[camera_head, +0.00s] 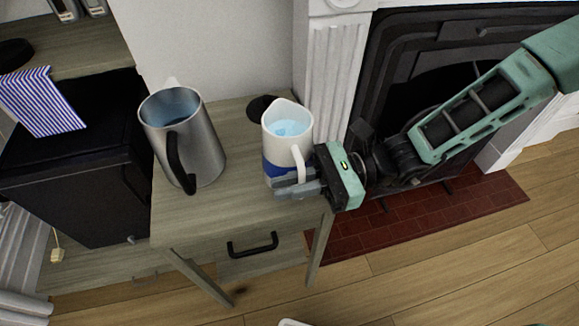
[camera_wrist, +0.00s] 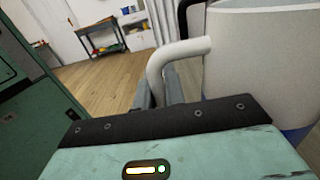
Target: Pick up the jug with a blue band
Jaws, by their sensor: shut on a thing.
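The white jug with a blue band (camera_head: 279,142) stands upright at the right side of a small wooden table (camera_head: 245,215), with light blue liquid inside. Its spout points up the picture and its white handle faces my gripper. My gripper (camera_head: 285,187) reaches in from the right and is shut on the jug's handle, low on it beside the blue band. In the wrist view the white handle (camera_wrist: 180,60) comes down between my fingers, and the jug's pale wall (camera_wrist: 265,65) fills the right side. I cannot tell whether the jug's base touches the table.
A larger steel jug (camera_head: 195,140) with a black handle stands left of the white jug. A small dark round object (camera_head: 262,107) lies behind it. A black fireplace (camera_head: 395,60) with a white surround is to the right. A black cabinet (camera_head: 75,170) stands left.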

